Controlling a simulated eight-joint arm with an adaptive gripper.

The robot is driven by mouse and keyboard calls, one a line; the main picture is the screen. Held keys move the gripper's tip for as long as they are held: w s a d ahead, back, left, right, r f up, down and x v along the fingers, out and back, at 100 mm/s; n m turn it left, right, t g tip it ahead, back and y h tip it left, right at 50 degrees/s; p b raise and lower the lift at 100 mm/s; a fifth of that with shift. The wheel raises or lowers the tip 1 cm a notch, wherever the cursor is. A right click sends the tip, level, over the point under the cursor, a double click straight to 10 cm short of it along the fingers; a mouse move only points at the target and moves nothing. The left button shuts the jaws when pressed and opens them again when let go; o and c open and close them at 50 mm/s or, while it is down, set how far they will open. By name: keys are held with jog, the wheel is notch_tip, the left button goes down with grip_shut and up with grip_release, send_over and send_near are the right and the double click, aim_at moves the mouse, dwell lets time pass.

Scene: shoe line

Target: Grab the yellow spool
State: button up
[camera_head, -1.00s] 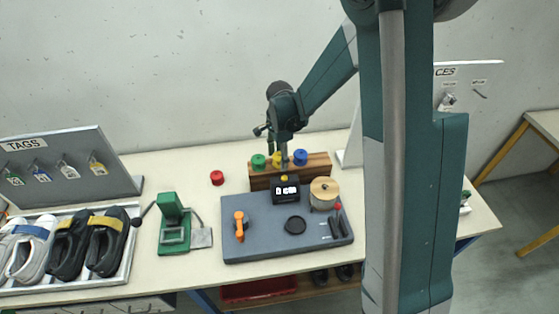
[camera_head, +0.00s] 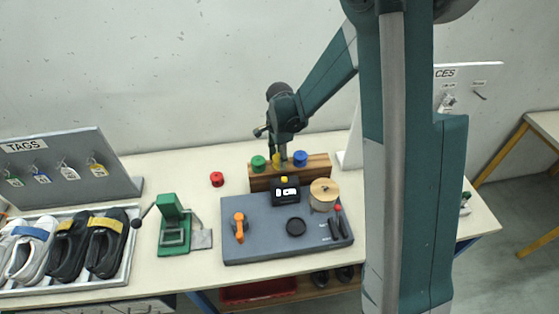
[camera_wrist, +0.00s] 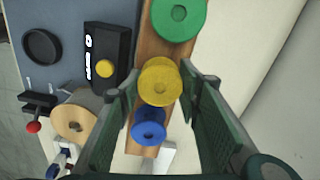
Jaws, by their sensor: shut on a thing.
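The yellow spool (camera_wrist: 160,82) sits between the green spool (camera_wrist: 178,16) and the blue spool (camera_wrist: 149,126) on a wooden rack (camera_wrist: 172,55) in the wrist view. My gripper (camera_wrist: 163,88) is shut on the yellow spool, with one finger on each side of it. In the head view my gripper (camera_head: 283,152) is over the middle of the rack (camera_head: 318,172) and partly hides the yellow spool (camera_head: 277,158). I cannot tell whether the spool is lifted off the rack.
A red spool (camera_head: 217,179) lies on the table left of the rack. In front, a grey mat (camera_head: 262,236) bears a black box with a yellow button (camera_head: 284,180), a wooden-topped spool (camera_head: 323,194), a dark dish (camera_head: 296,227) and an orange-handled tool (camera_head: 239,227).

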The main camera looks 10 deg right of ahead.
jog(key=shift+r, duration=0.1)
jog(key=shift+r+b, duration=0.3)
jog(key=shift+r, duration=4.6)
